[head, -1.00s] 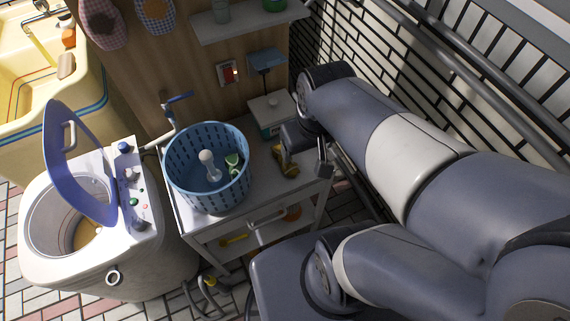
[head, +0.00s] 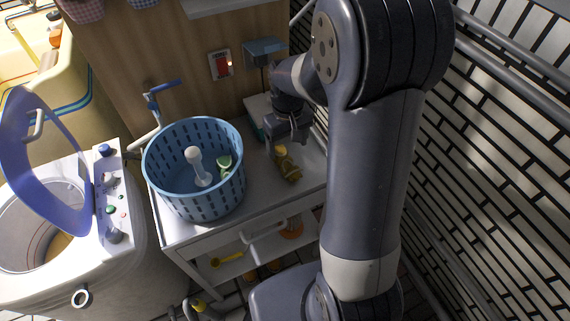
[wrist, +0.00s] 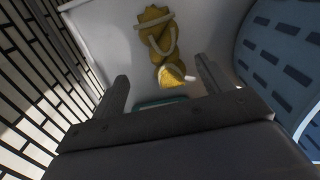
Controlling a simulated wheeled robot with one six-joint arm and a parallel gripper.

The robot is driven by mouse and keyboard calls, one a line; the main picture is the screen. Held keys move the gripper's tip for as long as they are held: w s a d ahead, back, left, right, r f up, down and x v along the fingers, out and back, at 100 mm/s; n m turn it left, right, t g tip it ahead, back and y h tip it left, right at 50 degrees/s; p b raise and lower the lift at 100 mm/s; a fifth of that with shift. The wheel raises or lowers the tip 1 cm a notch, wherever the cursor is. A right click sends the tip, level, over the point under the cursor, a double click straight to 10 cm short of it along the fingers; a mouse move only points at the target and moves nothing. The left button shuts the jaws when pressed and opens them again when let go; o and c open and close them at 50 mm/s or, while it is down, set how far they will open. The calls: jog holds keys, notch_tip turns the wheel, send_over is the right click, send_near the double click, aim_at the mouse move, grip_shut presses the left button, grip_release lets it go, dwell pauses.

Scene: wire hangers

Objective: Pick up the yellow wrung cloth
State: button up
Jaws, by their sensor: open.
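The yellow wrung cloth (head: 286,163) lies twisted on the pale cart top, to the right of the blue basket. In the wrist view the cloth (wrist: 158,38) lies beyond my fingertips, roughly between their lines, with a pale cord-like strip across it. My gripper (head: 296,138) is just behind and above the cloth in the head view. The cloth looks apart from both fingers.
A blue perforated basket (head: 208,203) stands left of the cloth and shows at the right in the wrist view (wrist: 285,50). A box with a green base (head: 258,118) sits behind my gripper. A tiled wall (head: 480,180) is at the right. Bare cart top (head: 262,205) lies in front.

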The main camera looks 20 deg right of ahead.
aim_at(285, 158)
jog(key=f, duration=0.4)
jog(key=f+b, duration=0.1)
jog(key=f, duration=0.2)
jog(key=shift+w+a, duration=0.1)
jog(key=shift+a, duration=0.25)
jog(key=shift+r, duration=0.1)
